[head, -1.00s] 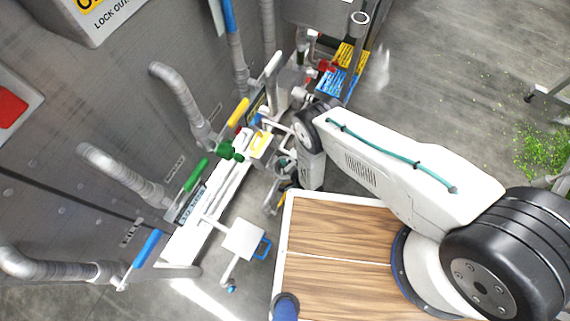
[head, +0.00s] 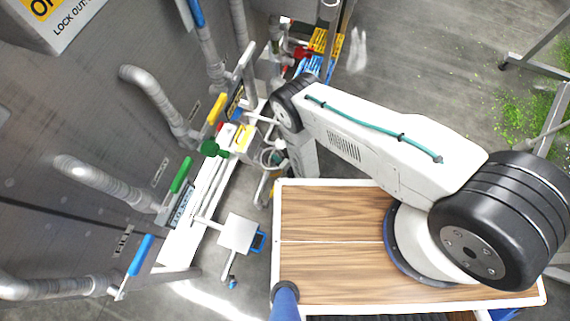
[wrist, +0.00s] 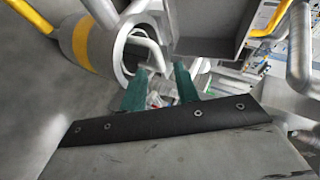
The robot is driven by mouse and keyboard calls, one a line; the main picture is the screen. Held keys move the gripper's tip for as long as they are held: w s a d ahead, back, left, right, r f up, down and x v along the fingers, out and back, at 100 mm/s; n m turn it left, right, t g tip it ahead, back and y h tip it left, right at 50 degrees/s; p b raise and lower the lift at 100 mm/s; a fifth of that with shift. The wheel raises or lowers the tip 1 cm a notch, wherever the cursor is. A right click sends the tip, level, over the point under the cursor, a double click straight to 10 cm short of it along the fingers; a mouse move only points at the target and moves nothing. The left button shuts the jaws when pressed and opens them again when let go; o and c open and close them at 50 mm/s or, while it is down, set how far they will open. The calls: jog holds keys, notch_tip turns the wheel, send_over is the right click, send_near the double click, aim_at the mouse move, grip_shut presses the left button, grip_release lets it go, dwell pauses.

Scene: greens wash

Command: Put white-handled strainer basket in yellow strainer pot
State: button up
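In the wrist view, a grey cylinder with a yellow band (wrist: 84,42), which looks like the yellow strainer pot, lies at upper left with its round opening towards the middle. A white curved bar (wrist: 146,47), possibly the strainer basket's handle, shows at that opening; I cannot tell whether it belongs to a basket, or whether it is inside or in front of the pot. My gripper (wrist: 160,82) has its two teal fingers apart, just below the bar, with no clear grip on anything. In the head view my arm hides the gripper, and I cannot make out the basket.
A grey box-like housing (wrist: 207,30) and a thick pipe (wrist: 300,48) stand close by in the wrist view. In the head view, a wall with pipes and coloured handles (head: 180,175) is at left, and a wooden-topped surface (head: 330,215) lies under my arm.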

jog(key=v, duration=0.6)
dwell(1.1)
